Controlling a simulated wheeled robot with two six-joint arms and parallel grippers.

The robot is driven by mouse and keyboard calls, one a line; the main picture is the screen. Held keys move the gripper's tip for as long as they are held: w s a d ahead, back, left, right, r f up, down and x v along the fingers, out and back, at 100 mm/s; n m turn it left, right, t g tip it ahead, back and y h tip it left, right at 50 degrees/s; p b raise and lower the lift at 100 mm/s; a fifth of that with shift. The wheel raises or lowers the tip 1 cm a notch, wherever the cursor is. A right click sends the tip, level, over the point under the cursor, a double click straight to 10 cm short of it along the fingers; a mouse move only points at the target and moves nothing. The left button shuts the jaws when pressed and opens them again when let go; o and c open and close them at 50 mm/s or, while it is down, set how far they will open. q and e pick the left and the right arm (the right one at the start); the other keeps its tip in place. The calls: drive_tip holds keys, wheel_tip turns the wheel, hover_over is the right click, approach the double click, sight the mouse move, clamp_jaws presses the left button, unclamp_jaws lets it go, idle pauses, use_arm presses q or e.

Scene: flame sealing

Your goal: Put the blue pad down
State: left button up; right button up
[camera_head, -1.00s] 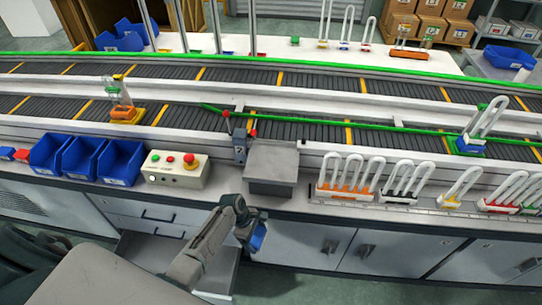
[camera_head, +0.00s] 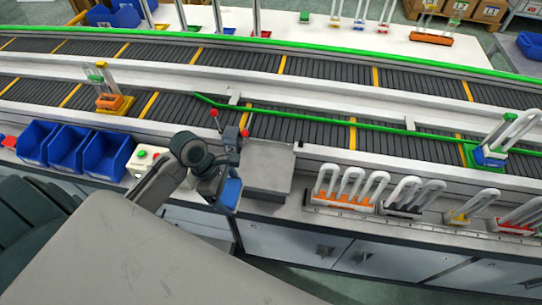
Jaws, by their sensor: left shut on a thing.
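My left gripper (camera_head: 222,191) comes in from the left over the front edge of the workbench. It is shut on the blue pad (camera_head: 231,193), which hangs at the gripper's end, just left of the grey metal block (camera_head: 268,166). The fingers are mostly hidden by the wrist and the pad. Whether the pad touches the bench cannot be told. My right gripper is not in view.
Blue bins (camera_head: 66,148) and a control box (camera_head: 143,159) stand to the left on the bench. Racks of white loops (camera_head: 343,203) stand to the right. The conveyor (camera_head: 310,130) with a green rail runs behind. An orange carrier (camera_head: 112,103) sits on the conveyor.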

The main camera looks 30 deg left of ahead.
use_arm(q)
drive_tip(key=w+d+p, duration=0.1)
drive_tip(key=w+p, duration=0.1)
drive_tip(key=w, duration=0.4)
drive_tip(key=p, duration=0.2)
hover_over(267, 171)
drive_tip(key=s+a, duration=0.1)
drive_tip(key=a, duration=0.1)
drive_tip(key=shift+s+d+f, duration=0.2)
drive_tip(key=shift+d+f, duration=0.05)
drive_tip(key=shift+f, duration=0.1)
drive_tip(key=shift+w, duration=0.35)
drive_tip(key=shift+w+d+f+p, duration=0.1)
drive_tip(key=shift+f+p, duration=0.05)
drive_tip(key=shift+p, duration=0.25)
wheel_tip(267, 171, down, 3)
drive_tip(key=shift+w+r+p, duration=0.1)
drive_tip(key=shift+r+p, duration=0.1)
drive_tip(key=shift+p, duration=0.35)
drive_tip(key=shift+f, duration=0.4)
drive_tip(key=shift+f, duration=0.1)
drive_tip(key=o, duration=0.9)
drive_tip(key=shift+o, duration=0.2)
